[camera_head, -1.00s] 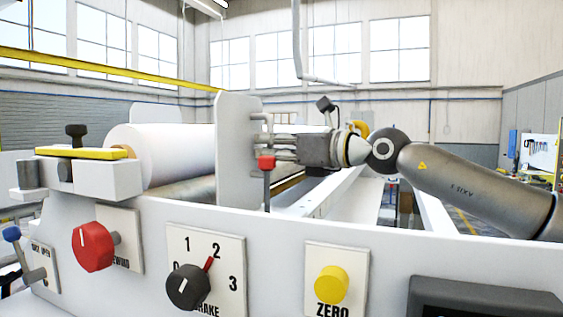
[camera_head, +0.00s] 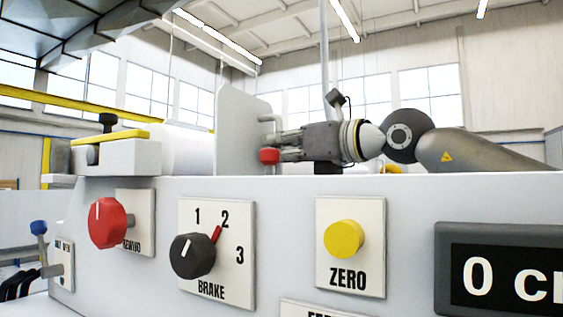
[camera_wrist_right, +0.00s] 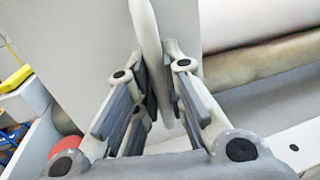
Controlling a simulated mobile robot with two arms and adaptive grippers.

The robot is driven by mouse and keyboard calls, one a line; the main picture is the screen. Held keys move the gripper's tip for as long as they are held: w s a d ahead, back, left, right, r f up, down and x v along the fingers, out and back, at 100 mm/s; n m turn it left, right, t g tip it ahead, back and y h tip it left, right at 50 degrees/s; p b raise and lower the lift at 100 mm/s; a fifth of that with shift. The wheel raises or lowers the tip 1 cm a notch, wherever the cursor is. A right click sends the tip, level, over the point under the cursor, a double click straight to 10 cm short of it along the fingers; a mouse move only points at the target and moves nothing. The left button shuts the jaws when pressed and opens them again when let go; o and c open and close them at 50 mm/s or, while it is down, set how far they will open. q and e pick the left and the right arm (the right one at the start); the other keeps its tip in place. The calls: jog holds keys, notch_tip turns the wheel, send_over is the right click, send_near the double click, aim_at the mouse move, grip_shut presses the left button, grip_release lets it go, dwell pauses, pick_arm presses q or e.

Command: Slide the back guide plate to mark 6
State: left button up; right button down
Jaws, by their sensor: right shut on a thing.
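The guide plate (camera_head: 240,125) is a tall light-grey upright panel beside the white roll. It also shows in the right wrist view (camera_wrist_right: 80,45). Its bar handle (camera_head: 268,118) stands out on the right side. My right gripper (camera_head: 280,147) comes in from the right and is shut on this handle. In the right wrist view the handle (camera_wrist_right: 146,40) runs up between the two fingers (camera_wrist_right: 158,105). A red knob (camera_head: 269,156) sits just below the fingertips. The marks of the scale are not visible.
The white front panel (camera_head: 300,192) hides the plate's lower part. It carries a red knob (camera_head: 107,222), a brake dial (camera_head: 192,256), a yellow zero button (camera_head: 344,239) and a display (camera_head: 505,275). The white roll (camera_head: 187,150) lies left of the plate.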

jog(key=shift+a+f, duration=0.1)
jog(key=c, duration=1.8)
grip_release()
jog(key=shift+s, duration=0.1)
jog(key=o, duration=0.3)
jog(key=shift+s, duration=0.2)
jog(key=shift+w, duration=0.1)
jog(key=shift+d, duration=0.25)
jog(key=shift+v, duration=5.9)
jog(key=shift+a, duration=0.15)
